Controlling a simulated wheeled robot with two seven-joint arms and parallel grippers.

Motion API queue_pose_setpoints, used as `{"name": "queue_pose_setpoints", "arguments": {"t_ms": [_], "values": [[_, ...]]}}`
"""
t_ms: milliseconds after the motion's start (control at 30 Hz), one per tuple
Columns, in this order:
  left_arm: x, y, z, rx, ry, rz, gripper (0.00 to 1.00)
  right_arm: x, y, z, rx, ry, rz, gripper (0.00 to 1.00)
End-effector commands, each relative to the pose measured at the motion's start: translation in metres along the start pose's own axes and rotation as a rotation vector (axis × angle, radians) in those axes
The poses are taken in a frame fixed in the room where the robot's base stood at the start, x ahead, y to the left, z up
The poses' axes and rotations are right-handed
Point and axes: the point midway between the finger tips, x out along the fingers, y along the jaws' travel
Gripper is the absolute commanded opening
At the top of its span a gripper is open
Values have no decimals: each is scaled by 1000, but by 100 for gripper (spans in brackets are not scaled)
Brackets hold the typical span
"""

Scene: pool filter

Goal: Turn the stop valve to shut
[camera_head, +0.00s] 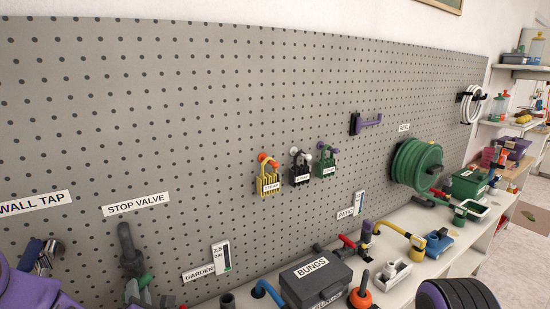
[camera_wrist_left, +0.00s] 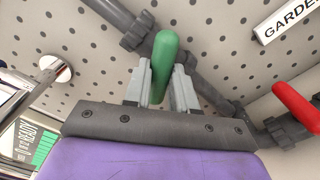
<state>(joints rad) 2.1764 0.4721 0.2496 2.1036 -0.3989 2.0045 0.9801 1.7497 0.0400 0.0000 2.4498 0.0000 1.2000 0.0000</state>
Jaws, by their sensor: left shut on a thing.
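The STOP VALVE label (camera_head: 136,204) is on the pegboard above a grey upright pipe (camera_head: 128,245). The valve's green lever (camera_head: 144,281) shows below it, near the bottom edge. In the left wrist view the green lever (camera_wrist_left: 165,58) stands between the two grey fingers of my left gripper (camera_wrist_left: 160,84), which is shut on it. My right gripper is not in view.
A red lever (camera_wrist_left: 297,104) sits on the pipe to the right in the wrist view. A BUNGS box (camera_head: 315,282) and several fittings stand on the bench. Padlocks (camera_head: 300,170) and a green hose reel (camera_head: 415,165) hang on the pegboard (camera_head: 240,100). The board above the label is bare.

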Motion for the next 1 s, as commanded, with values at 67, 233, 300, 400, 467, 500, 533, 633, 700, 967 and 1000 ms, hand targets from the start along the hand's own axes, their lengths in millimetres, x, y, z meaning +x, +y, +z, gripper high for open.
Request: {"name": "queue_pose_setpoints", "arguments": {"t_ms": [67, 233, 300, 400, 467, 500, 533, 633, 700, 967, 1000], "values": [[-1, 3, 4, 232, -7, -1, 0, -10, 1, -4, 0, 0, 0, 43], [0, 0, -1, 508, 1, -1, 44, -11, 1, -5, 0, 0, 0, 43], [0, 0, -1, 504, 1, -1, 44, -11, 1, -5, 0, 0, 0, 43], [0, 0, -1, 503, 1, -1, 44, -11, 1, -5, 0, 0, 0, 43], [0, 0, -1, 502, 1, -1, 44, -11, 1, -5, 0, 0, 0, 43], [-1, 0, -1, 501, 1, -1, 44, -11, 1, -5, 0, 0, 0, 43], [-2, 0, -1, 501, 0, -2, 44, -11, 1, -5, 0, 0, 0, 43], [-13, 0, 0, 501, -1, -3, 44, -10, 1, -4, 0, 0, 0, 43], [-24, 0, 0, 502, -2, -3, 44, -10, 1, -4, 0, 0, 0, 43], [-57, 0, 0, 500, -2, -2, 44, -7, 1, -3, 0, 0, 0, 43], [-59, 0, 0, 500, -1, -2, 44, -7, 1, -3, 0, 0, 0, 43]]}}
